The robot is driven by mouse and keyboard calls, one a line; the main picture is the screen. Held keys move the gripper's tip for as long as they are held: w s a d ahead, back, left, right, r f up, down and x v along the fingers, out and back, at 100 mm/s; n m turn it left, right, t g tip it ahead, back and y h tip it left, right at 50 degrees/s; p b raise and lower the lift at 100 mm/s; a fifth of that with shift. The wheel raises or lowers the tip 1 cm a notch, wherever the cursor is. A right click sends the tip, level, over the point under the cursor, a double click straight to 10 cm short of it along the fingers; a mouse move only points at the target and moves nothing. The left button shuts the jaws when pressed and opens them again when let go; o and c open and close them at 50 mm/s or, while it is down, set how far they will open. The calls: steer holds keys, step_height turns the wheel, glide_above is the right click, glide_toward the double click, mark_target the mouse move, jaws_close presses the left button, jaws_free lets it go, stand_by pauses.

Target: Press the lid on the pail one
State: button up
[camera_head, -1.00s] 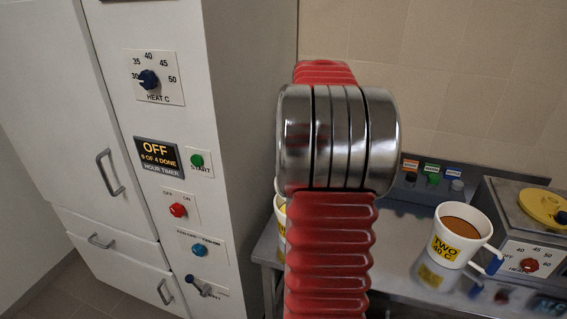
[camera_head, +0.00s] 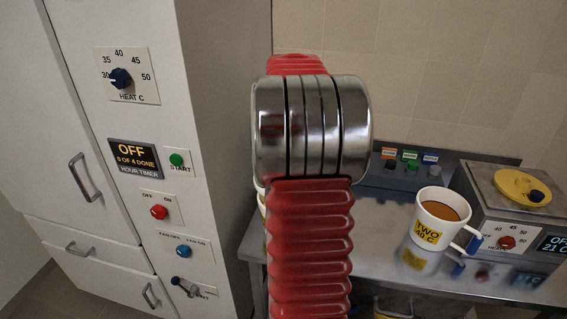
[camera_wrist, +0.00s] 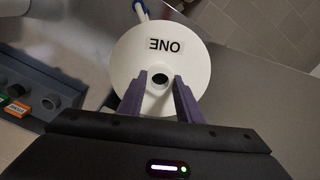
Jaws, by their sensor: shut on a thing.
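In the wrist view a round white lid (camera_wrist: 190,62) carries a label reading ONE, upside down in the picture. My gripper (camera_wrist: 161,80) has its two purple fingers closed on either side of the lid's dark-centred knob. A handle with a blue grip (camera_wrist: 140,10) sticks out beyond the lid's far edge. The pail under the lid is hidden, so I cannot tell whether the lid is fully seated. In the head view my red and chrome arm covers this spot; only a sliver of a white pail (camera_head: 262,203) shows beside it.
A white pail labelled TWO (camera_head: 430,232) with brown contents stands open on the steel bench (camera_head: 400,275). Right of it is a heater box (camera_head: 505,215) with a yellow lid. A grey button panel (camera_head: 385,182) is at the back. A tall white cabinet (camera_head: 215,110) stands left.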

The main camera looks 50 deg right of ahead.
steer(key=shift+f, duration=2.5)
steer(key=shift+s+f, duration=0.1)
steer(key=shift+f, duration=0.4)
stand_by(1.6)
steer(key=o, duration=1.6)
steer(key=shift+r, duration=0.1)
steer(key=shift+r, duration=3.45)
steer(key=shift+c, duration=0.6)
